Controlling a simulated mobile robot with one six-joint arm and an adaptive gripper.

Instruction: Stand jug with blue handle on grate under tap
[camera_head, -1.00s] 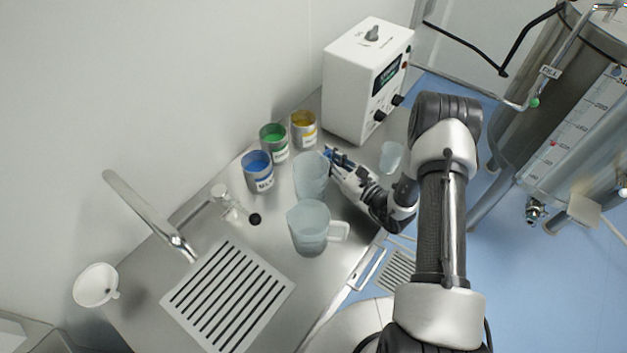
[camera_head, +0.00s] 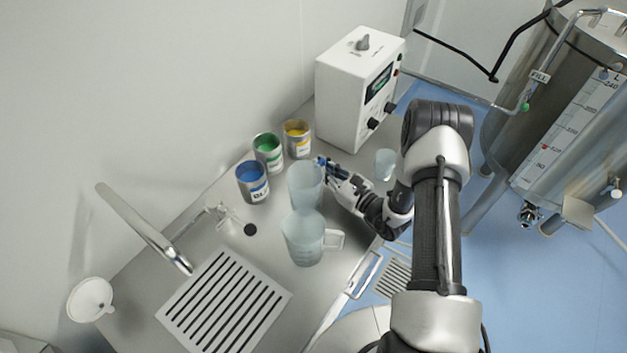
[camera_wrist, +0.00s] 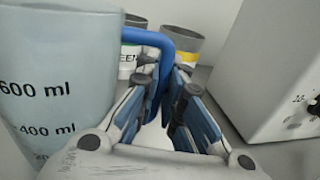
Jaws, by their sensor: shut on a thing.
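The jug with the blue handle (camera_head: 303,187) is translucent and upright on the steel counter, behind a second jug. In the wrist view its wall with ml marks (camera_wrist: 60,80) fills the left, and its blue handle (camera_wrist: 150,38) runs between my fingers. My gripper (camera_head: 325,168) is shut on that handle from the right; it also shows in the wrist view (camera_wrist: 168,95). The slotted grate (camera_head: 225,300) lies at the front left of the counter. The tap (camera_head: 145,228) reaches from the wall side, its spout end by the grate's back edge.
A jug with a pale handle (camera_head: 303,240) stands between the held jug and the grate. Blue (camera_head: 252,180), green (camera_head: 268,152) and yellow (camera_head: 297,138) paint cans stand close behind. A white control box (camera_head: 355,95), a small beaker (camera_head: 385,163) and a funnel (camera_head: 91,299) are also there.

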